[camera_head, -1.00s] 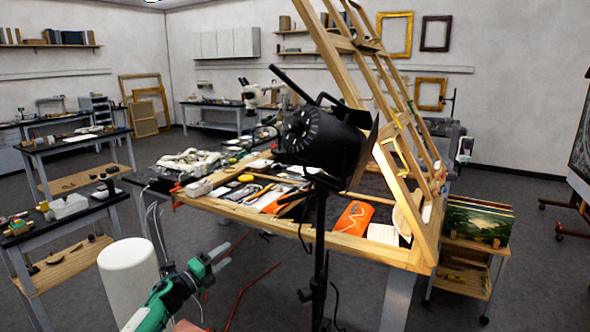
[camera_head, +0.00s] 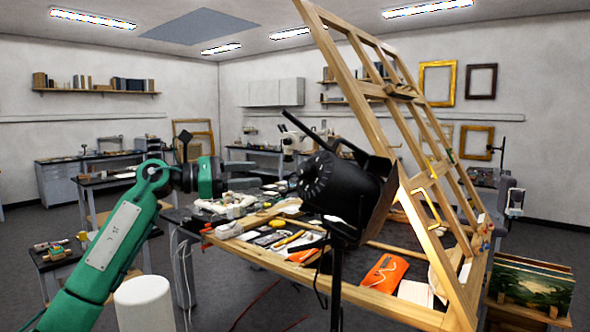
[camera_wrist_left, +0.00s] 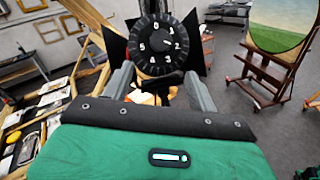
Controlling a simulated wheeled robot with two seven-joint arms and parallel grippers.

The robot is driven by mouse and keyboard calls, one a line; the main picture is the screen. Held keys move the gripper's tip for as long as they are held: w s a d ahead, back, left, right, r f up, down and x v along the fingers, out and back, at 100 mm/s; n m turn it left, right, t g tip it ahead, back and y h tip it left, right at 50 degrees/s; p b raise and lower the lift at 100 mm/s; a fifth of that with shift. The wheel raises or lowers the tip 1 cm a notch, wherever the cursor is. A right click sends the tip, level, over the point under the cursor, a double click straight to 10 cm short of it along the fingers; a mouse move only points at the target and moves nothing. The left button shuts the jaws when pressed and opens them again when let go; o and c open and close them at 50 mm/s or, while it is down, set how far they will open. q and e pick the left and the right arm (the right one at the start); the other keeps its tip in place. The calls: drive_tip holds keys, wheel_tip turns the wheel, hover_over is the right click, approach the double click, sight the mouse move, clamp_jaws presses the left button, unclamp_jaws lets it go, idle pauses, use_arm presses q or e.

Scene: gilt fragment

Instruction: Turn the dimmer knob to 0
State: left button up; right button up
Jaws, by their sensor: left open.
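The dimmer knob (camera_head: 313,175) is a round black dial with white marks on the back of the black studio lamp (camera_head: 350,190), which stands on a dark pole. In the left wrist view the knob (camera_wrist_left: 155,45) shows face-on, with white numerals around it; I cannot tell which setting it is at. My left gripper (camera_head: 252,170) is open and empty, to the left of the knob at about its height, apart from it. In the left wrist view my left gripper's fingers (camera_wrist_left: 159,74) stand spread, with the knob beyond and above the gap. My right gripper is not in view.
A worktable (camera_head: 365,297) with tools and papers stands behind the lamp, with a large wooden easel frame (camera_head: 430,185) over it. A white cylinder (camera_head: 145,305) stands low at the left. Framed paintings (camera_head: 530,285) stand at right. The space between gripper and lamp looks clear.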

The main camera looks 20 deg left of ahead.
sight(299, 171)
use_arm(q)
drive_tip(key=p+x, duration=0.4)
drive_tip(key=x, duration=0.6)
drive_tip(key=shift+r, duration=0.1)
drive_tip(key=shift+w+d+p, duration=0.4)
drive_tip(key=shift+d, duration=0.15)
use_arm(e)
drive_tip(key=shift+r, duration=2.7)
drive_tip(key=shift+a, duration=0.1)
use_arm(q)
drive_tip(key=c, duration=1)
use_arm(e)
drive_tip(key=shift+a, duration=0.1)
